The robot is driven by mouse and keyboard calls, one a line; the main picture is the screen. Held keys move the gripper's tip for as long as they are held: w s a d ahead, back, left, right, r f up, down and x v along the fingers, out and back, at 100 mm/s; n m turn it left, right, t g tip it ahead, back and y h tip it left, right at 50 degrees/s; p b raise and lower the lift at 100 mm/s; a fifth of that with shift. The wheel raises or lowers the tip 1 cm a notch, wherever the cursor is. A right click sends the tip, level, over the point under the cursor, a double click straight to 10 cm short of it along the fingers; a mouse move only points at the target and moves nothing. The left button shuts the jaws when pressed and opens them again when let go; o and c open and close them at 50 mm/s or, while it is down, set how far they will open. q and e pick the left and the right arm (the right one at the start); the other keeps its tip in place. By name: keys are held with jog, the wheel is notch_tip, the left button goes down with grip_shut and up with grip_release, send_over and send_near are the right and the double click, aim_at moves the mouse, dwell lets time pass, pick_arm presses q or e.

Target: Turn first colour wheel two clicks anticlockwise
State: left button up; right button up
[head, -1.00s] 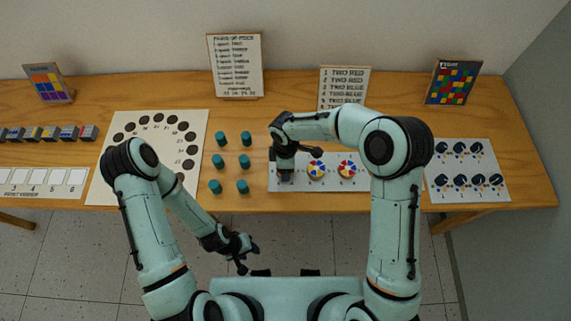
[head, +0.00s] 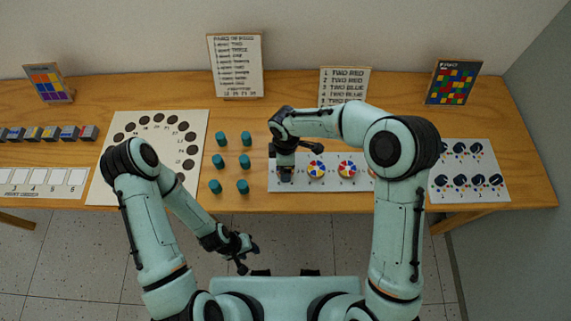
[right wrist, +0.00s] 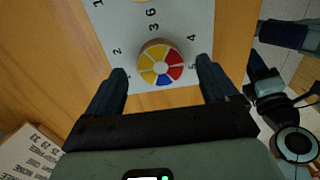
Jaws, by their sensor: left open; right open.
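The white wheel panel (head: 330,186) lies on the wooden table. My right gripper (head: 285,178) is over its left end and hides the wheel there in the head view. Two more wheels show to the right, a nearer one (head: 316,169) and a farther one (head: 347,170). My left gripper (head: 243,258) is open and empty, in front of the table.
Several teal pegs (head: 219,161) stand left of the panel. A white board with dark discs (head: 150,150) lies farther left. A dial panel (head: 468,172) is at the right. A card reading TWO RED (head: 343,86) stands behind the wheels.

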notch_tip(320, 180, up, 11)
jog(key=shift+r+p, duration=0.2)
jog(key=shift+p, duration=0.15)
dwell(0.5)
